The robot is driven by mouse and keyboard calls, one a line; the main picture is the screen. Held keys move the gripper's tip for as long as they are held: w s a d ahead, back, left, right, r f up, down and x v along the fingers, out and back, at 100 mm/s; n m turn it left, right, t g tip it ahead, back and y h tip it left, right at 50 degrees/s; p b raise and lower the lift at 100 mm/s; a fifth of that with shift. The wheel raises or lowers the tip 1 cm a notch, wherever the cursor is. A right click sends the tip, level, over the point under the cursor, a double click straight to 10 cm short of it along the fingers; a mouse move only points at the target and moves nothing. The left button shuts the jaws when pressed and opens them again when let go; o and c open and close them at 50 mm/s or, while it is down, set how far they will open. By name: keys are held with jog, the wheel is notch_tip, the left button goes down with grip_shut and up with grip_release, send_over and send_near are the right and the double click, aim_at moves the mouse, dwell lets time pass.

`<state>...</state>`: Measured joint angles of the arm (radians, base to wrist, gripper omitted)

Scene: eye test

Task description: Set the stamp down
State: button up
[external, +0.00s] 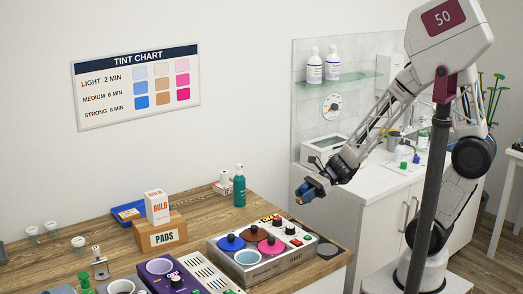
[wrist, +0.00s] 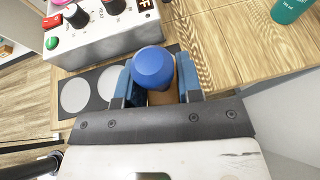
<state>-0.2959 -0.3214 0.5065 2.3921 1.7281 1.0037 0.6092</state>
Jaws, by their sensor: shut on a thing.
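My gripper (wrist: 158,86) is shut on the stamp (wrist: 153,66), which has a round blue top and a brown body between the two blue fingers. In the external view my gripper (external: 308,191) is raised beyond the wooden counter's right end, and the stamp is small and mostly hidden there. In the wrist view a dark plate with pale grey discs (wrist: 75,95) lies lower, left of and partly behind the fingers. The stamp's underside is hidden, so I cannot tell its gap to anything below.
A grey box (external: 262,263) with coloured wells and knobs stands on the wooden counter (external: 206,219). A teal bottle (external: 239,188) stands behind it; it also shows in the wrist view (wrist: 288,10). A PADS box (external: 160,233) is further left.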

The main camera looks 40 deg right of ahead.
notch_tip(320, 180, up, 13)
jog(key=shift+a+f+g, duration=0.15)
jog(key=shift+f+g, duration=0.15)
jog(key=shift+g, duration=0.1)
jog(key=shift+a+f+n+g, duration=0.7)
jog(key=shift+f+n+g, duration=0.05)
jog(key=shift+n+g, duration=0.85)
jog(key=n+g+h, duration=0.6)
jog(key=n+h, duration=1.9)
jog(key=n, duration=0.3)
send_near(304, 185)
jog(key=w+d+f, duration=0.3)
jog(key=w+a+r+n+t+y, duration=0.3)
jog(key=w+a+r+n+t, duration=0.1)
jog(key=w+a+n+t, duration=0.5)
jog(key=w+a+r+n+t+y, duration=0.4)
jog(key=w+a+n+t, duration=0.2)
jog(key=a+n+t, duration=0.5)
notch_tip(304, 185, down, 11)
jog(key=shift+d+r, duration=0.2)
